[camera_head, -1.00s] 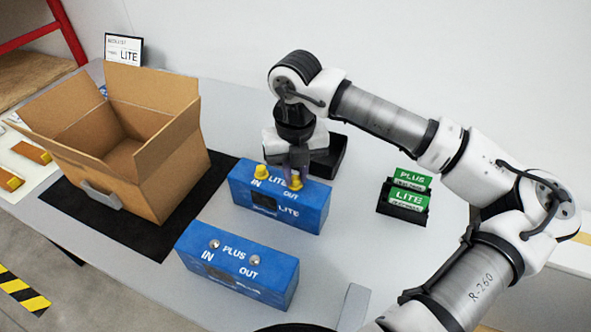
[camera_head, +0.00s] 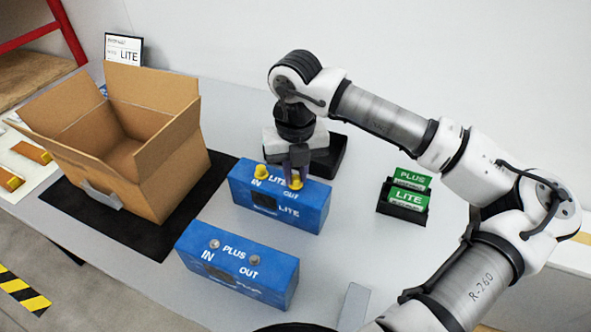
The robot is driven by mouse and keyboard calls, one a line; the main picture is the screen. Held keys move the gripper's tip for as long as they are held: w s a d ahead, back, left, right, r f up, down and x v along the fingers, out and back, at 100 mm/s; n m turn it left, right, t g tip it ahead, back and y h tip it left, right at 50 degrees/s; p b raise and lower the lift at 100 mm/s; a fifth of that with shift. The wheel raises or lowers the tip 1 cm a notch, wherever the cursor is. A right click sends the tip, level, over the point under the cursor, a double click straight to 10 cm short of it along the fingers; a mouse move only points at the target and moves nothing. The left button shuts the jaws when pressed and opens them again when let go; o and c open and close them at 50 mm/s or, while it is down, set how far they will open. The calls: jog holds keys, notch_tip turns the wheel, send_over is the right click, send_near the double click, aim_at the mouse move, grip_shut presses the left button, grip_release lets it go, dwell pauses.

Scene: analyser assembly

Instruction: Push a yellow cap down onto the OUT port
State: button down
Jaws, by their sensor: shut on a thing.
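The blue LITE analyser (camera_head: 280,200) stands in the middle of the table. A yellow cap (camera_head: 261,171) sits on its IN port. My gripper (camera_head: 297,178) is directly above the OUT port, shut on a second yellow cap (camera_head: 296,184). That cap is at the OUT port, partly hidden by the fingers; I cannot tell how far down it sits. The blue PLUS analyser (camera_head: 238,268) stands in front, its IN and OUT ports showing bare metal.
An open cardboard box (camera_head: 150,165) stands on a black mat (camera_head: 165,240) at left. A black tray (camera_head: 328,158) lies behind my gripper. A holder (camera_head: 402,212) with green PLUS and LITE cards stands at right. A LITE sign (camera_head: 124,49) is at the back left.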

jog(key=shift+f+b, duration=0.35)
jog(key=shift+b, duration=0.1)
dwell(0.3)
jog(key=c, duration=1.3)
grip_release()
jog(key=shift+r, duration=0.1)
jog(key=shift+r+p, duration=1.5)
jog(key=shift+r, duration=1.95)
